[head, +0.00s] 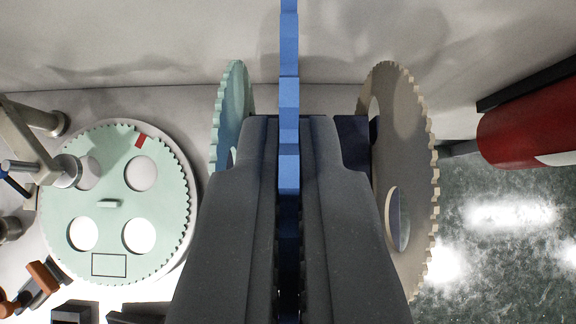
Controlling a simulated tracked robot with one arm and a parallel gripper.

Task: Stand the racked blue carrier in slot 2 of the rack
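The blue carrier (289,95) shows edge-on as a narrow toothed strip, upright, running from the top edge of the head view down between my fingers. My gripper (289,135) has its two dark grey fingers close against both sides of it, with no clear gap. A pale green toothed carrier (234,85) stands upright to the left, and a beige one (405,165) stands to the right. The rack is mostly hidden behind my fingers; a dark piece (352,132) beside the beige carrier may be part of it. Slot numbers and the blue carrier's lower edge are hidden.
A round plate with a pale green toothed carrier (118,232) lies flat at the left, near metal posts (30,130) and a brown-handled item (42,275). A red cylinder (525,125) is at the right, above a shiny green floor (500,245). A pale wall (150,40) is behind.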

